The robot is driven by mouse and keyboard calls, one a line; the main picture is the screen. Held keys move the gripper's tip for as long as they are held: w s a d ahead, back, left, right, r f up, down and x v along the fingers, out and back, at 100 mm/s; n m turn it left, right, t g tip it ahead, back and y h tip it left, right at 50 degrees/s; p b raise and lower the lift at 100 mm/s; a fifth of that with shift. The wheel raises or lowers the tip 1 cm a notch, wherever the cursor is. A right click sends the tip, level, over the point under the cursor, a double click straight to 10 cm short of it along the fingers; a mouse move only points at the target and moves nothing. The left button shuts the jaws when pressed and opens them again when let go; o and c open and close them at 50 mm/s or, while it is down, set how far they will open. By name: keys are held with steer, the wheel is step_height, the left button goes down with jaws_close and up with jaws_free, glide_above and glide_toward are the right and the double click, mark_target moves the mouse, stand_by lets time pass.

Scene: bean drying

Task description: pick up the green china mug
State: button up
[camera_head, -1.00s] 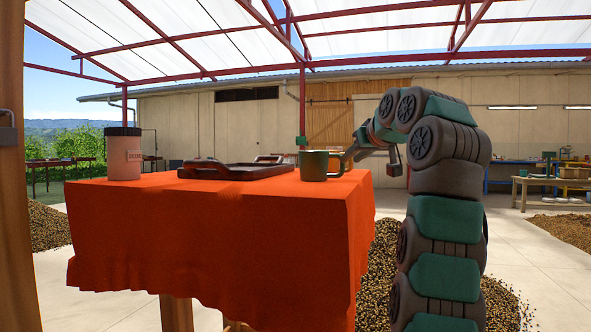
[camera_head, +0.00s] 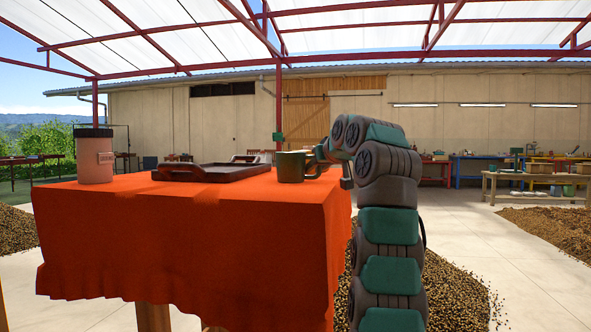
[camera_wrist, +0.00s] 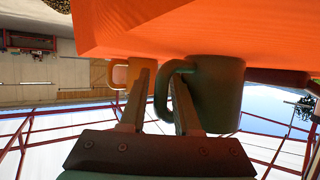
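The green mug (camera_head: 291,167) stands upright on the orange-covered table, near its right edge, with its handle toward my arm. In the wrist view, which looks upside down, the green mug (camera_wrist: 218,95) is at right of centre and its handle (camera_wrist: 160,92) points left. My gripper (camera_wrist: 160,76) is open, with one finger on each side of the handle; the right finger appears to pass through the loop. A gap shows between the left finger and the handle. In the head view my gripper (camera_head: 323,163) is at the mug's right side, mostly hidden by my arm.
A tan-orange mug (camera_wrist: 119,75) shows beyond the left finger in the wrist view. A dark tray (camera_head: 210,173) lies left of the green mug. A pale canister with a dark lid (camera_head: 94,165) stands at the table's left. The orange cloth (camera_head: 185,240) hangs over the table edge.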

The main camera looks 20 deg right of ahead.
jaws_close()
stand_by(1.4)
